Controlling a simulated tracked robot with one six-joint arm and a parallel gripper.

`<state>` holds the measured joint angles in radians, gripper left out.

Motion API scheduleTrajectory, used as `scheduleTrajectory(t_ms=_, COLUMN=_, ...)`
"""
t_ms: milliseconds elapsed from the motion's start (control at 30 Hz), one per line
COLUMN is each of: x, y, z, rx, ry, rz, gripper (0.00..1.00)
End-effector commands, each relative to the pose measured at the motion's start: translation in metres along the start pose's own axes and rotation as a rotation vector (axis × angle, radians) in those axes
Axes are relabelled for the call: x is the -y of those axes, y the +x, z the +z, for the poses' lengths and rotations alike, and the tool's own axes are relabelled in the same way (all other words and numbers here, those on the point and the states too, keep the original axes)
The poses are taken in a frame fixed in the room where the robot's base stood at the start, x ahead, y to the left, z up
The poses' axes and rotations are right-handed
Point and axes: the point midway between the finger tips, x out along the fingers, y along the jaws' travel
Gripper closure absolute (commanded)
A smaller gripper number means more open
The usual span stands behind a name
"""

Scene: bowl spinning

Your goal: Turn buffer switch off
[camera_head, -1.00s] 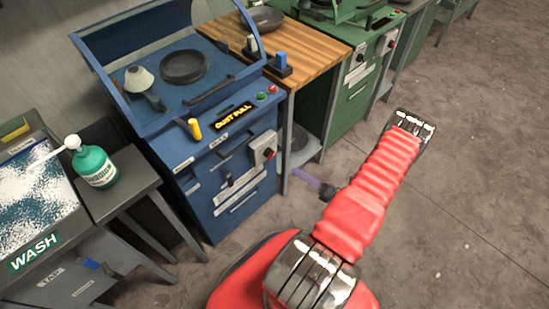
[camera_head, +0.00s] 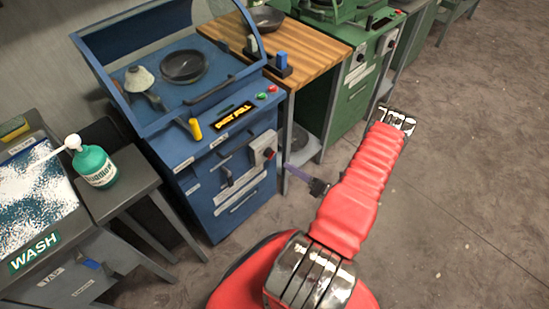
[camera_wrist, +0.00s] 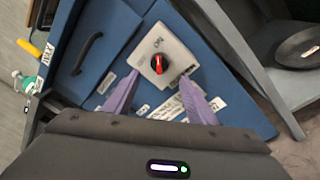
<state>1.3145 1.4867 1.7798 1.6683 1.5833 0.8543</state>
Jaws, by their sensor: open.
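The blue machine (camera_head: 208,215) stands left of centre in the head view. On its front is a light grey switch box (camera_head: 262,142) with a red and black rotary knob (camera_head: 268,154). In the head view my gripper (camera_head: 291,168) is just right of the switch box, partly hidden by my arm.
A wooden-topped table (camera_head: 305,50) and a green machine (camera_head: 352,110) stand to the right. A grey side table (camera_head: 125,195) with a green bottle (camera_head: 95,166) and a wash basin (camera_head: 40,215) are at left. The floor at right is clear.

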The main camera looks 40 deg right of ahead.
Motion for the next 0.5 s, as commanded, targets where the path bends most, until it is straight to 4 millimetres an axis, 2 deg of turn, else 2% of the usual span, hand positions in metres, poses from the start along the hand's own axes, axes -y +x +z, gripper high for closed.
scheduleTrajectory(t_ms=500, x=0.0, y=0.062, z=-0.001, rx=-0.002, ry=-0.001, rz=0.001, gripper=0.49)
